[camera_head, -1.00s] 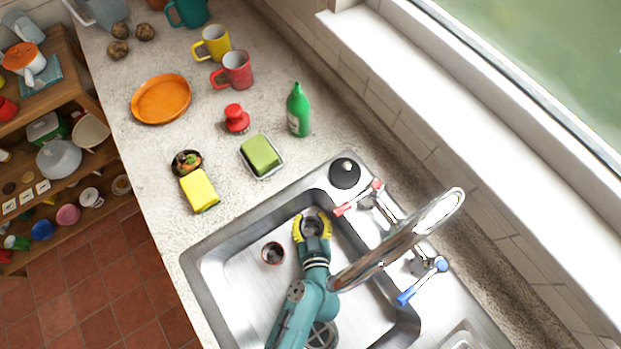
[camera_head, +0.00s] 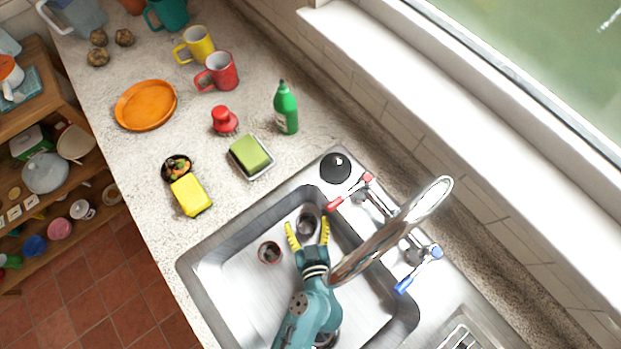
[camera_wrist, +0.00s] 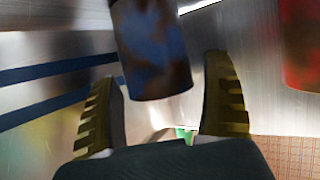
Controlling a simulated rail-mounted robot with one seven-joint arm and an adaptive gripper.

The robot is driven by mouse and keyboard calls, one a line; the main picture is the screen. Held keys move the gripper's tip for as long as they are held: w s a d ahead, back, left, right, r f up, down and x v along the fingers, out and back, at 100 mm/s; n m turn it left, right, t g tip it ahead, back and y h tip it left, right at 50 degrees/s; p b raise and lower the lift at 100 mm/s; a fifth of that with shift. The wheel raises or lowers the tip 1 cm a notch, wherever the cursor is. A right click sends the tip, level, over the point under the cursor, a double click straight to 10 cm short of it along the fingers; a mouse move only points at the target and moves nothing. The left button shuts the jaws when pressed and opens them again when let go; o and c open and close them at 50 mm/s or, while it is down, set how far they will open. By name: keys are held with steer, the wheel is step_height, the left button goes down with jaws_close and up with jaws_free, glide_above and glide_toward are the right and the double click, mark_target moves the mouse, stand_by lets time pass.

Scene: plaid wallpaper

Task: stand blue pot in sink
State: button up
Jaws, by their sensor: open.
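The blue pot (camera_head: 308,217) is a small dark cup-like pot inside the sink, near its back wall. It looks upright, with its open mouth facing up. In the wrist view its blue and rusty brown side (camera_wrist: 150,45) shows just beyond and between my fingertips. My gripper (camera_head: 308,229) is open with its yellow fingers spread on either side of the pot, and a gap shows beside each finger in the wrist view (camera_wrist: 162,72). The steel sink (camera_head: 222,252) holds the pot and my gripper. Contact of the pot's base with the sink floor is hard to see.
A reddish pot (camera_head: 270,251) stands in the sink to the left, also seen in the wrist view (camera_wrist: 302,45). The curved faucet (camera_head: 392,235) rises close on the right.

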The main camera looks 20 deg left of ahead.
steer(key=v, duration=0.9)
steer(key=shift+w+d, duration=0.1)
